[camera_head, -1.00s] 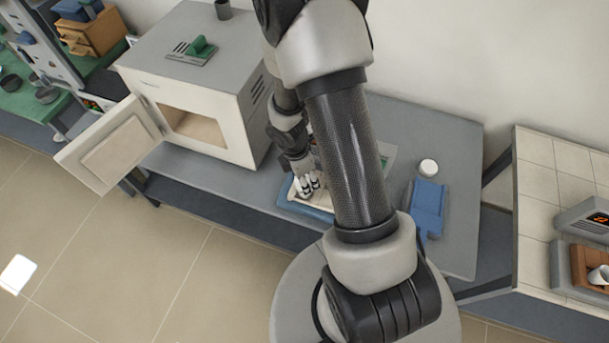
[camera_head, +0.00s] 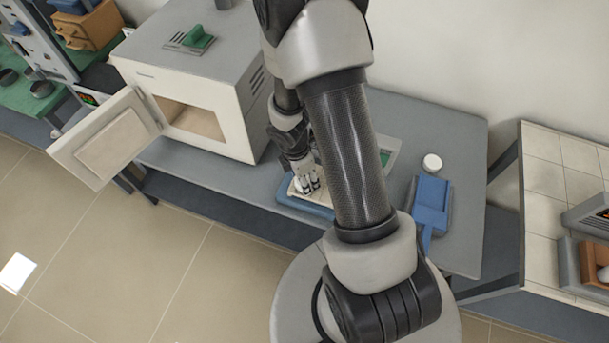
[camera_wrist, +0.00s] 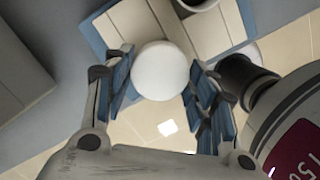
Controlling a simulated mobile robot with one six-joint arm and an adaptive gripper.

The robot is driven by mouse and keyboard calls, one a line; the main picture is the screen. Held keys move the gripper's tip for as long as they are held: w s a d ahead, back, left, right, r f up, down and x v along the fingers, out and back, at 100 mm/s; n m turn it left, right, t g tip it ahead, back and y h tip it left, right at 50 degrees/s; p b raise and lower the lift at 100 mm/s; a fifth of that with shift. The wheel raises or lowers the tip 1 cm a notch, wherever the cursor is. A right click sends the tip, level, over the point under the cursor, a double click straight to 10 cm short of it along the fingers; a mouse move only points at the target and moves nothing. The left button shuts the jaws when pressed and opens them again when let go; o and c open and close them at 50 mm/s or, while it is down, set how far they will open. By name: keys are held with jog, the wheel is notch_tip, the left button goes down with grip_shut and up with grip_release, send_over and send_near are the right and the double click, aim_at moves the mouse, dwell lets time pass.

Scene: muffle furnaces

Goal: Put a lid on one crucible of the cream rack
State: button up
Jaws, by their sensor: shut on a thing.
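The cream rack (camera_head: 289,190) lies on a blue tray (camera_head: 302,207) on the grey bench, partly hidden by my arm. In the wrist view its cream surface (camera_wrist: 128,22) shows near the top. A crucible (camera_wrist: 197,4) is cut off by the top edge there. My gripper (camera_wrist: 161,84) points down over the rack and is shut on a round white lid (camera_wrist: 161,70), with a blue-padded finger on either side. It also shows small in the head view (camera_head: 309,187). Whether the lid touches a crucible below is hidden.
A muffle furnace (camera_head: 205,75) with its door (camera_head: 108,140) open stands to the left. A blue holder (camera_head: 431,203) and a small white round thing (camera_head: 432,162) are at right. Another bench with orange-fronted equipment (camera_head: 592,262) stands far right.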

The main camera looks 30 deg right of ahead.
dwell(0.4)
jog(key=o, duration=0.8)
jog(key=shift+o, duration=0.7)
jog(key=shift+r+p, duration=1.6)
jog(key=shift+r+p, duration=2.4)
